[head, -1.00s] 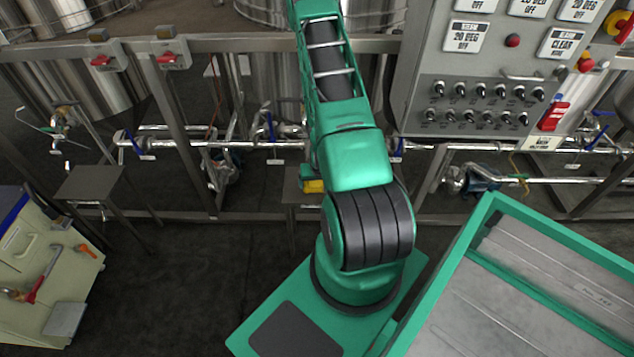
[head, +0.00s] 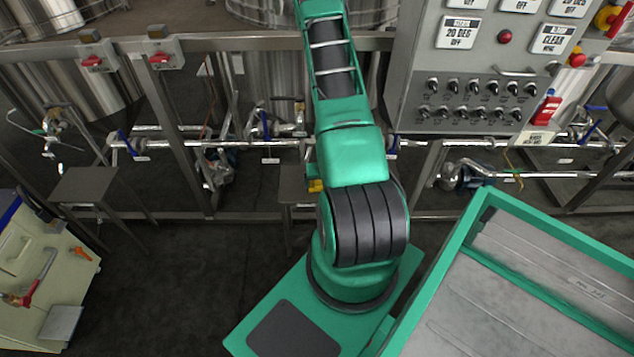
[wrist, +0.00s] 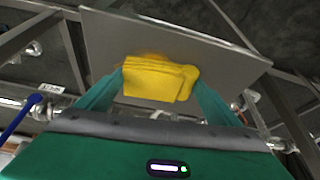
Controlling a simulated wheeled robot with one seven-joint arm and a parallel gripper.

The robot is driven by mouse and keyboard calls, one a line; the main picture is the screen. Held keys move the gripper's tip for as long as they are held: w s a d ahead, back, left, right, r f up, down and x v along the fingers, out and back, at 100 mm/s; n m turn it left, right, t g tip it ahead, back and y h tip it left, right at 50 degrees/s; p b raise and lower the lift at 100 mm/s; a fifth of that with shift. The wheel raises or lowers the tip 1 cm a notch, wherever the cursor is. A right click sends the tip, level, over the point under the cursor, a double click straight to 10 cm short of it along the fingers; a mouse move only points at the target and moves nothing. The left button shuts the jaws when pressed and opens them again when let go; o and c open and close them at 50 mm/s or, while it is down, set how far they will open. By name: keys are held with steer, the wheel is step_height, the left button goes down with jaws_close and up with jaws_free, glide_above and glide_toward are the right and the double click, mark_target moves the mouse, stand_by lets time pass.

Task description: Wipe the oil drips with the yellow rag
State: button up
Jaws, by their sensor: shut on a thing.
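The yellow rag (wrist: 160,80) is folded and held between the two green fingers of my gripper (wrist: 158,82). In the wrist view it lies against the flat grey metal plate (wrist: 190,40); I cannot tell whether it is pressed on it. An orange-brown smear (wrist: 148,57) shows on the plate at the rag's far edge, partly hidden by the rag. In the head view a bit of yellow rag (head: 315,186) shows beside my green arm, over a small metal stand (head: 294,184). My arm hides the gripper there.
Pipes with blue-handled valves (head: 265,125) run behind the stand. A switch panel (head: 475,90) hangs at the upper right. Another small metal stand (head: 85,185) is at the left, near a cream tool cart (head: 40,280). Dark floor (head: 180,280) is open between.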

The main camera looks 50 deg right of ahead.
mark_target(313, 183)
steer(key=shift+s+d+f, duration=0.2)
steer(key=shift+s+d, duration=1.2)
steer(key=shift+s, duration=0.25)
steer(key=shift+s+d+r, duration=0.2)
steer(key=shift+s+d, duration=0.95)
steer(key=shift+s, duration=0.2)
steer(key=shift+w+a, duration=1.25)
steer(key=shift+w, duration=0.25)
steer(key=shift+w+a, duration=1.25)
steer(key=shift+w, duration=0.2)
steer(key=shift+w+a+f, duration=0.2)
steer(key=shift+w+a, duration=1.1)
steer(key=shift+w, duration=0.15)
steer(key=shift+w+d+r, duration=0.1)
steer(key=shift+w+d, duration=0.6)
steer(key=shift+d, duration=0.15)
steer(key=shift+s+d+r, duration=0.15)
steer(key=shift+s+d, duration=1.15)
steer(key=shift+s, duration=0.15)
steer(key=shift+s+d+f, duration=0.15)
steer(key=shift+s+d, duration=1.1)
steer(key=shift+s, duration=0.3)
steer(key=shift+s+d+f, duration=0.1)
steer(key=shift+s+d, duration=1.15)
steer(key=shift+s, duration=0.3)
steer(key=shift+w+a, duration=0.1)
